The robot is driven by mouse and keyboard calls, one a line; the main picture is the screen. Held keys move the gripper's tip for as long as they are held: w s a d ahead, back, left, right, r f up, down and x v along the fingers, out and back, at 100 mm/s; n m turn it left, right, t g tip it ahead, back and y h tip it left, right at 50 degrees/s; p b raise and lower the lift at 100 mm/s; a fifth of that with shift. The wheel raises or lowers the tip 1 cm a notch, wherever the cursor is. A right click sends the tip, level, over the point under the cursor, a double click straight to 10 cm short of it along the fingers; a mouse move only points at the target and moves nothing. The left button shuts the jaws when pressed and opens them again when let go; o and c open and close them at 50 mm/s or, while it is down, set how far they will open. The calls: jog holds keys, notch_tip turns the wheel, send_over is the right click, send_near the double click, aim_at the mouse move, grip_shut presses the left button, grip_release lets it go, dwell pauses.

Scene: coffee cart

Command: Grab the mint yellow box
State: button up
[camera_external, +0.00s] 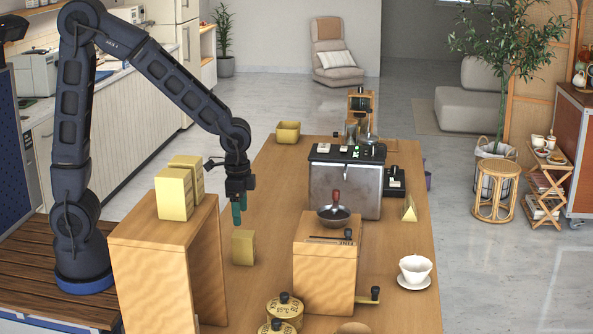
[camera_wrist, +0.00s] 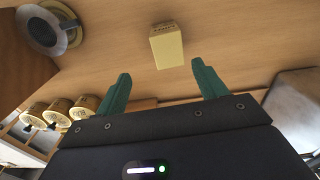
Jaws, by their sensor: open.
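A small pale yellow box (camera_external: 243,247) stands on the wooden cart top, between the wooden stand and the coffee grinder. In the wrist view the yellow box (camera_wrist: 167,46) lies just beyond my fingertips, roughly between their lines, with small dark print on one side. My gripper (camera_external: 238,213) hangs above the box, fingers pointing down, apart from it. In the wrist view my gripper (camera_wrist: 161,72) has two green fingers spread wide with nothing between them. Two more yellow boxes (camera_external: 175,194) stand side by side on the wooden stand; which box is the mint one I cannot tell.
The wooden stand (camera_external: 150,250) rises left of the box. A wooden grinder (camera_external: 325,275) with a metal bowl stands to its right. A metal coffee machine (camera_external: 345,190) is behind. Yellow canisters (camera_external: 285,311) are at the front. A white cup (camera_external: 415,268) sits on the right.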

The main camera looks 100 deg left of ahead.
aim_at(244, 245)
jog(key=shift+w+a+f, duration=0.35)
jog(key=shift+a+f, duration=0.05)
jog(key=shift+f, duration=0.3)
notch_tip(244, 245, down, 6)
jog(key=shift+r, duration=0.25)
jog(key=shift+s+a+f, duration=0.15)
jog(key=shift+f, duration=1.2)
jog(key=shift+s+a+f, duration=0.1)
jog(key=shift+a+f, duration=0.05)
jog(key=shift+f, duration=1.2)
jog(key=c, duration=1.1)
